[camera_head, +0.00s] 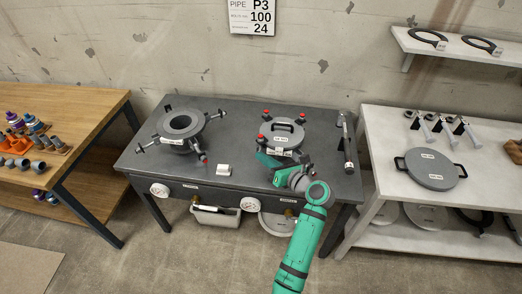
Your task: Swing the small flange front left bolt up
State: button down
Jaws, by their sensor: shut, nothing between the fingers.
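The small flange (280,147) stands on the right half of the dark table, covered by a grey lid (281,133) with a dark bar handle. Red-tipped bolts show around its rim: one at back left (266,113), one at back right (303,117) and the front left bolt (261,138). The front left bolt's red tip shows at rim height; its shank is too small to read. My gripper (267,160) is shut at the flange's front left, just below that tip. Whether it touches the bolt cannot be told. My wrist hides the flange's front right.
An open larger flange (181,126) with splayed bolts stands on the table's left. A long tool (347,140) lies at the right edge. Gauges and bins sit below the front edge.

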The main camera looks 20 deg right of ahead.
jog(key=f+v, duration=0.1)
jog(key=v, duration=0.5)
jog(key=shift+d, duration=0.3)
jog(key=shift+f, duration=0.15)
jog(key=s+a+f+n+g+h, duration=0.1)
jog(key=s+a+f+n+h, duration=0.1)
jog(key=s+a+f+n, duration=0.35)
jog(key=s+a+f+n+g+h, duration=0.1)
jog(key=s+a+f+n+h, duration=0.1)
jog(key=s+f+n, duration=0.4)
jog(key=s+a+f+n+g+h, duration=0.1)
jog(key=s+a+f+n+h, duration=0.2)
jog(key=s+f, duration=0.5)
jog(key=s+a+r+n+t, duration=0.1)
jog(key=s+a+r+n, duration=0.6)
jog(key=s+n, duration=0.3)
jog(key=s+a+r+n+t+y, duration=0.1)
jog(key=s+a+r+n+t, duration=0.1)
jog(key=s+a+r+n, duration=0.6)
jog(key=s+a+n, duration=0.1)
jog(key=s+n, duration=0.2)
jog(key=n, duration=0.2)
jog(key=shift+s+a+r+t+y, duration=0.2)
jog(key=shift+a+t+y, duration=0.1)
